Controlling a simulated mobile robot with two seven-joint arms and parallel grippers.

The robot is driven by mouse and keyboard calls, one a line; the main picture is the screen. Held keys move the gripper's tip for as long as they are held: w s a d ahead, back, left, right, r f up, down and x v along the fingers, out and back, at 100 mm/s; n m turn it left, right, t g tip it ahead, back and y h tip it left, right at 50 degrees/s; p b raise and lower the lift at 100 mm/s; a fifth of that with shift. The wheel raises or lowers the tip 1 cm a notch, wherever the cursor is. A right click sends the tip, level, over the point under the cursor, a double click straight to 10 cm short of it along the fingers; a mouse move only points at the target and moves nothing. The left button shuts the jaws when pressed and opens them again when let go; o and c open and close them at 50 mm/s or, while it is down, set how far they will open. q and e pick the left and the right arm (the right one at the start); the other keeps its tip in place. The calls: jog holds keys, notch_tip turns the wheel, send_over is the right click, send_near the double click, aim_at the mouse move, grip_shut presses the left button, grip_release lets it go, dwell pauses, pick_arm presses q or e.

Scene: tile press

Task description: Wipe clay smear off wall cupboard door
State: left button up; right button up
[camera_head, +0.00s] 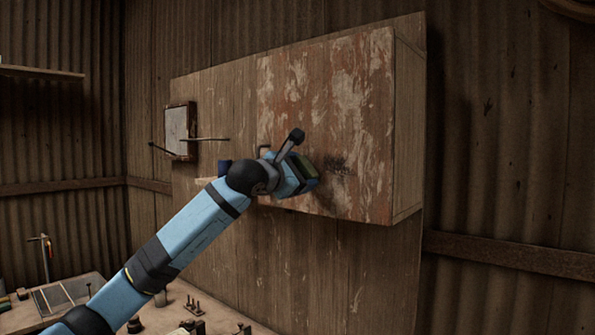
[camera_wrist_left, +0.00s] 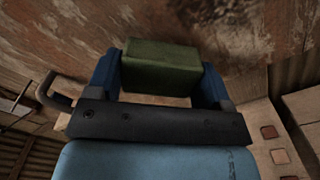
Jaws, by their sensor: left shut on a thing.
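The wall cupboard door (camera_head: 345,95) is worn wood with flaking reddish-brown and pale paint. A dark smear (camera_head: 338,167) sits low on it, right of my left gripper (camera_head: 303,173). My left gripper is shut on a green block (camera_head: 309,166), perhaps a sponge. The left wrist view shows the block (camera_wrist_left: 160,68) between the two blue fingers, close to the door surface (camera_wrist_left: 60,40). I cannot tell whether it touches the door. Faint dark marks show at the upper right of the wrist view. My right gripper is not in view.
A dark handle (camera_wrist_left: 52,92) stands out left of the gripper in the wrist view. A small framed panel (camera_head: 180,130) with rods hangs left of the cupboard. Below is a workbench (camera_head: 215,312) with tools and a tray (camera_head: 58,297). Space right of the cupboard is clear.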

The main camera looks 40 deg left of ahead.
pick_arm(q)
jog(key=shift+w+d, duration=0.1)
jog(key=shift+w, duration=0.85)
dwell(0.5)
